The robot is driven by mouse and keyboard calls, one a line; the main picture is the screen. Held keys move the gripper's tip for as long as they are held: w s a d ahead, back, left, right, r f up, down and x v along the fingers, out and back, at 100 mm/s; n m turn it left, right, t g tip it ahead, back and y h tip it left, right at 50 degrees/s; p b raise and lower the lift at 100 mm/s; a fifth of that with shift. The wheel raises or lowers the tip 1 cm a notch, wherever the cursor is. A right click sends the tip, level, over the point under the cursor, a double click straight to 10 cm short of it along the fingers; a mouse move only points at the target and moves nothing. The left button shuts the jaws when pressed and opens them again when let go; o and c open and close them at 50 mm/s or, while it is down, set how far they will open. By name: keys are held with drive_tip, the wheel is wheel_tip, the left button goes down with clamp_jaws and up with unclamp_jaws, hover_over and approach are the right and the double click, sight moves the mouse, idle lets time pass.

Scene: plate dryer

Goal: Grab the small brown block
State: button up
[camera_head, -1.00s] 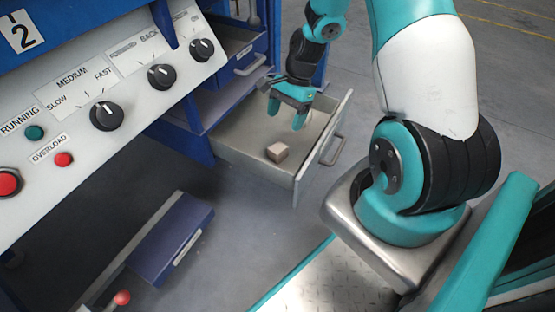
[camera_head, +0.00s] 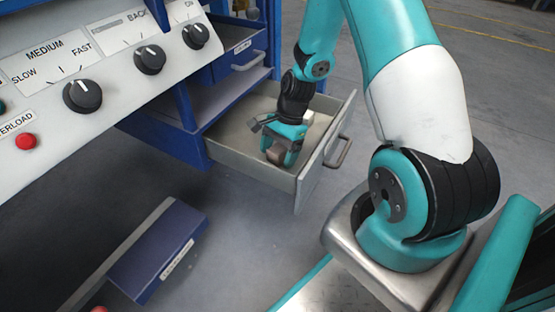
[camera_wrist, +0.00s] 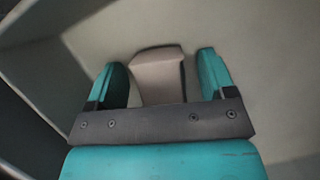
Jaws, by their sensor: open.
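The small brown block (camera_head: 275,155) lies in the open drawer (camera_head: 244,171), near its front left part in the head view. My gripper (camera_head: 279,158) is down inside the drawer at the block. In the wrist view the block (camera_wrist: 158,75) stands between the two teal fingers of my gripper (camera_wrist: 164,82), with a gap on each side, the right one narrower or similar. The jaws are open. The block's near end is hidden behind the dark gripper bar.
Drawer walls surround my gripper closely, with the handle (camera_head: 339,153) on the outer front. The control panel (camera_head: 95,60) with knobs is at the left. A blue box-like piece (camera_head: 158,250) stands low at the lower left. Open floor lies right of the drawer.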

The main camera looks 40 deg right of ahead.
drive_tip(key=shift+r, duration=0.1)
drive_tip(key=c, duration=1.1)
